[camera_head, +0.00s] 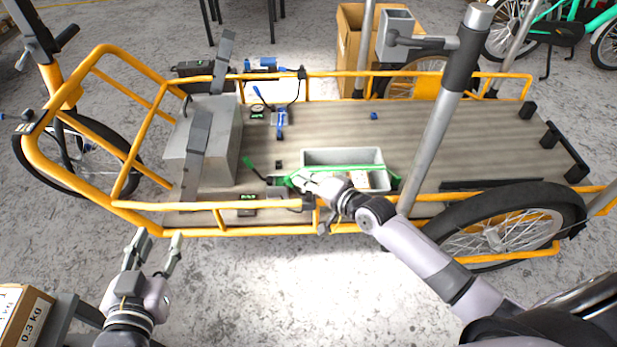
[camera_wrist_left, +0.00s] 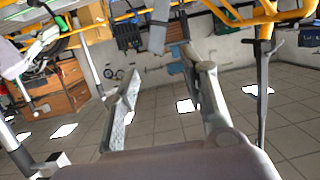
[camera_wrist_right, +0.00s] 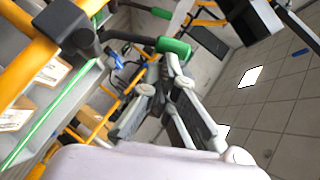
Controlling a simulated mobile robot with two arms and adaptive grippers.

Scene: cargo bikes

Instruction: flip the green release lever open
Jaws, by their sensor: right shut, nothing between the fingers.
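The green release lever (camera_head: 248,163) is at the near side of the cargo bed, left of the grey bin, its green tip pointing up and left from a dark buckle. A green strap (camera_head: 345,168) runs from there across the bin. In the right wrist view the green grip (camera_wrist_right: 173,47) shows at the end of a black arm. My right gripper (camera_head: 300,178) is shut and empty beside the buckle. In the right wrist view its fingertips (camera_wrist_right: 172,75) appear just below the green grip; contact is unclear. My left gripper (camera_head: 160,237) is open and empty outside the near rail.
The yellow rail (camera_head: 250,232) runs along the bed's near side. A grey bin (camera_head: 342,157) holds boxes. A grey block (camera_head: 202,140) stands at left, and a blue lever and buckle (camera_head: 281,122) lie beyond. An upright grey pole (camera_head: 440,115) stands right. The bed's right part is mostly clear.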

